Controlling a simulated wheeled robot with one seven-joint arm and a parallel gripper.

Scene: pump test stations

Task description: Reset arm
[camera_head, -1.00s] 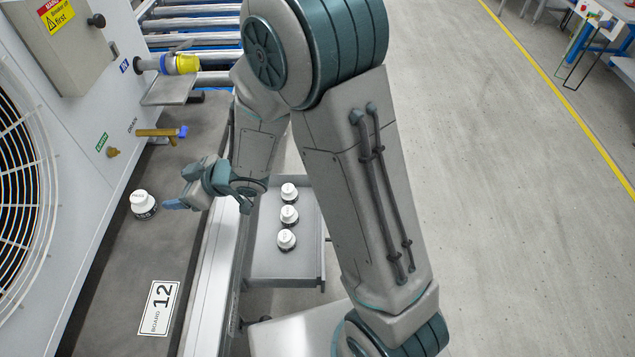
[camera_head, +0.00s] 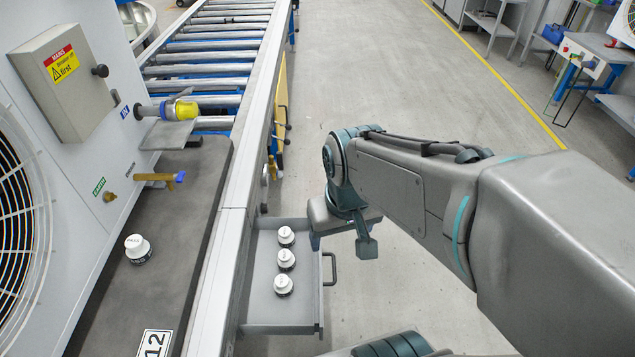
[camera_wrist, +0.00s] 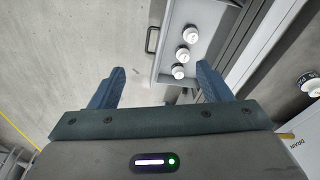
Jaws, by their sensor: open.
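My gripper shows in the wrist view (camera_wrist: 160,88) with its two blue fingers spread apart and nothing between them. In the head view my arm is folded to the right, and its end hangs just right of the open drawer; the fingers are not clearly seen there. The grey drawer (camera_head: 262,315) holds three white-capped round pieces in a row (camera_head: 285,260). It also shows in the wrist view (camera_wrist: 170,62), beyond the fingers. One similar white-capped piece (camera_head: 138,249) stands alone on the dark bench mat.
The bench (camera_head: 200,185) carries a board label 12 (camera_head: 154,343). On the left is a grey panel with a fan grille, a yellow plug (camera_head: 186,110) and a brass valve (camera_head: 158,178). A roller conveyor (camera_head: 215,55) runs behind. The floor (camera_head: 400,70) right of the bench is clear.

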